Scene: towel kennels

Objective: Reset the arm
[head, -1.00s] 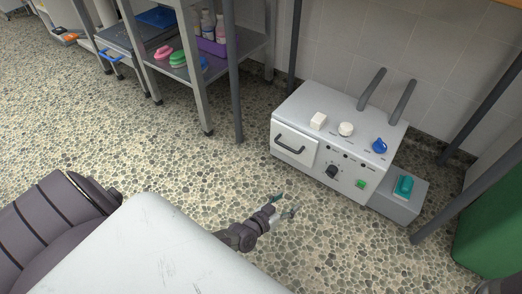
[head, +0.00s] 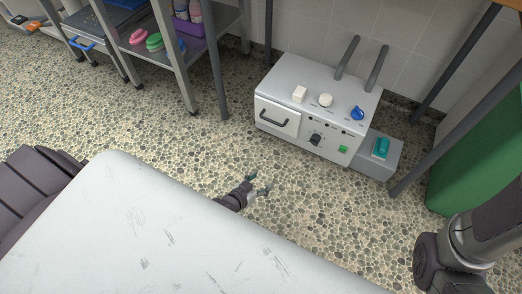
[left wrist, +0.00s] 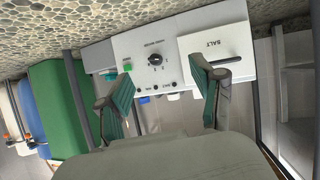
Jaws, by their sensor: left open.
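My left gripper (head: 259,183) is low in the middle of the head view, in front of the white machine (head: 276,141). Its teal-padded fingers are apart, with nothing between them. In the left wrist view the open fingers (left wrist: 161,72) stand either side of the machine's front panel (left wrist: 150,45), which lies beyond them and appears upside down. I see no contact with it. Of my right arm (head: 485,232), only dark and grey links show at the lower right; its gripper is out of view.
On the machine are a white block (head: 299,94), a round white piece (head: 325,100) and a blue knob-like piece (head: 358,113). A teal item (head: 381,147) sits on the side box. A metal shelf (head: 205,42) stands upper left, a green bin (head: 480,150) at right.

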